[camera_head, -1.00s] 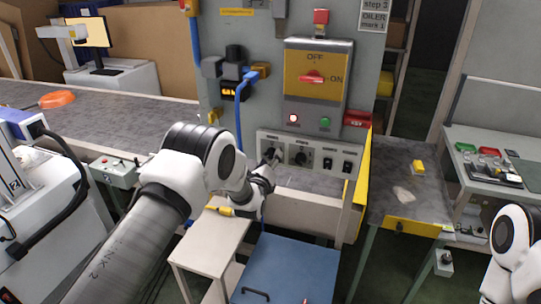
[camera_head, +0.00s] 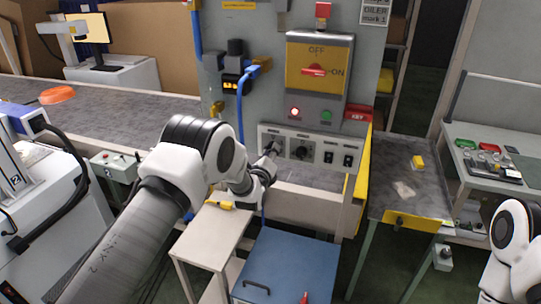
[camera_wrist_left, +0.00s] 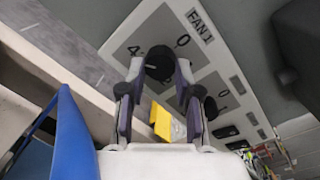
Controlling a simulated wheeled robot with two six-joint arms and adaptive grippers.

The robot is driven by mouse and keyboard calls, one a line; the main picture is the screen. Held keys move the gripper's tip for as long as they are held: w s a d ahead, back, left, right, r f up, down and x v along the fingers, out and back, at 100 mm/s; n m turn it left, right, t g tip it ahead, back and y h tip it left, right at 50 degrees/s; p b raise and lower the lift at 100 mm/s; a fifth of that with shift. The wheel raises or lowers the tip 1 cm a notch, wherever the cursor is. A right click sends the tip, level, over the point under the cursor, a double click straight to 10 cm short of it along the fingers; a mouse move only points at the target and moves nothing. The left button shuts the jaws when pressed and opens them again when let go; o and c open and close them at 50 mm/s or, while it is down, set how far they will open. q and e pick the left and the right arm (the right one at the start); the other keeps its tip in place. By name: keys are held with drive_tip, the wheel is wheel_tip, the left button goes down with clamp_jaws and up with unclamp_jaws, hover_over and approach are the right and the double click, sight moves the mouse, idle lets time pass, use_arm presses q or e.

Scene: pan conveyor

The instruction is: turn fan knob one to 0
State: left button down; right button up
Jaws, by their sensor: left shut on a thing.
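Fan knob one is the dark round knob (camera_wrist_left: 159,63) under the FAN 1 label (camera_wrist_left: 199,25) in the left wrist view. The numbers 0 and 4 show beside it on the pale plate; I cannot tell where its pointer stands. My left gripper (camera_wrist_left: 158,72) has a finger on each side of the knob and is shut on it. In the head view my left gripper (camera_head: 271,152) is at the left end of the switch panel (camera_head: 318,135) and partly hides this knob. My right gripper is out of view.
A second knob (camera_head: 301,152) and two black switches (camera_head: 338,158) sit to the right on the panel. Above is a yellow box with a red handle (camera_head: 314,71). A blue-topped cart (camera_head: 290,265) and a pale side table (camera_head: 208,238) stand below.

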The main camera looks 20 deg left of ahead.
use_arm(q)
drive_tip(key=shift+a+f+m+t+h+b, duration=0.15)
drive_tip(key=shift+m+h+b, duration=0.2)
drive_tip(key=shift+m+b, duration=3.45)
drive_tip(key=shift+a+r+m+t+h+b, duration=0.1)
drive_tip(key=shift+m+h+b, duration=0.2)
drive_tip(key=shift+m+b, duration=3.55)
drive_tip(key=shift+a+f+m+t+h+b, duration=0.25)
drive_tip(key=shift+m+b, duration=1.9)
drive_tip(key=shift+m, duration=3.3)
drive_tip(key=shift+d+r, duration=0.15)
drive_tip(key=shift+r, duration=0.05)
